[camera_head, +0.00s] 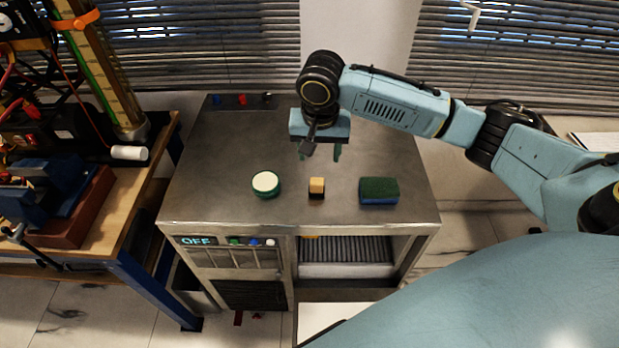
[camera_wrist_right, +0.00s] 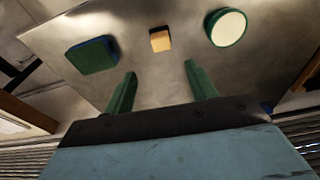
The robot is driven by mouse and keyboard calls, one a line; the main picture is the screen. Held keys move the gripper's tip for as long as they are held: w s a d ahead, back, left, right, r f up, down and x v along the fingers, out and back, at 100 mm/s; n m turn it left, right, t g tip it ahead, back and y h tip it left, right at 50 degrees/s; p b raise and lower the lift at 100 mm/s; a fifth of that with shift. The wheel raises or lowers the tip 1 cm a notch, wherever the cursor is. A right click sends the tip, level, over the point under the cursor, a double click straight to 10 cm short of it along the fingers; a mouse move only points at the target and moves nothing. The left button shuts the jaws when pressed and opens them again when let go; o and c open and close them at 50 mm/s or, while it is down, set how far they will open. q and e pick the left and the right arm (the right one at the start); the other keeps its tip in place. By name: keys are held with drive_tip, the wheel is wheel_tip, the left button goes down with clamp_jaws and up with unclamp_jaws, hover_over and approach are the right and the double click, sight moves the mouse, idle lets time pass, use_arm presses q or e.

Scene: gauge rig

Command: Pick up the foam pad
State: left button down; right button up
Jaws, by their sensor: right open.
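A rectangular block, green on top and blue below, looks like the foam pad (camera_head: 379,190); it lies flat on the metal top of the cabinet, right of centre. It also shows at the upper left of the right wrist view (camera_wrist_right: 93,55). My right gripper (camera_head: 319,154) is above the cabinet top, behind and left of the pad in the head view. Its two green fingers point down, apart, with nothing between them; they also show in the wrist view (camera_wrist_right: 160,76). My left gripper is not in view.
A small yellow and black block (camera_head: 317,187) and a round green tub with a cream top (camera_head: 265,184) stand left of the pad. The cabinet (camera_head: 215,140) has free room behind them. A cluttered wooden bench (camera_head: 128,195) stands at left.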

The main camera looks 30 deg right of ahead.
hover_over(317, 181)
drive_tip(key=s, duration=0.1)
wheel_tip(317, 181, down, 5)
drive_tip(key=shift+f+b, duration=0.1)
drive_tip(key=shift+b, duration=0.2)
drive_tip(key=shift+w+f, duration=0.1)
drive_tip(key=shift+f, duration=0.45)
drive_tip(key=shift+w+f, duration=0.15)
drive_tip(key=shift+f, duration=0.75)
drive_tip(key=shift+w+f+b, duration=0.25)
drive_tip(key=shift+f+b, duration=0.2)
drive_tip(key=shift+f, duration=1.25)
drive_tip(key=c, duration=1)
wheel_tip(317, 181, up, 10)
drive_tip(key=shift+w+r+p, duration=0.1)
drive_tip(key=shift+p, duration=0.55)
drive_tip(key=shift+c, duration=0.3)
drive_tip(key=o, duration=0.4)
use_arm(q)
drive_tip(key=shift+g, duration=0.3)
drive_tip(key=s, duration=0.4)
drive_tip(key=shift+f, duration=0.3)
use_arm(e)
drive_tip(key=c, duration=0.3)
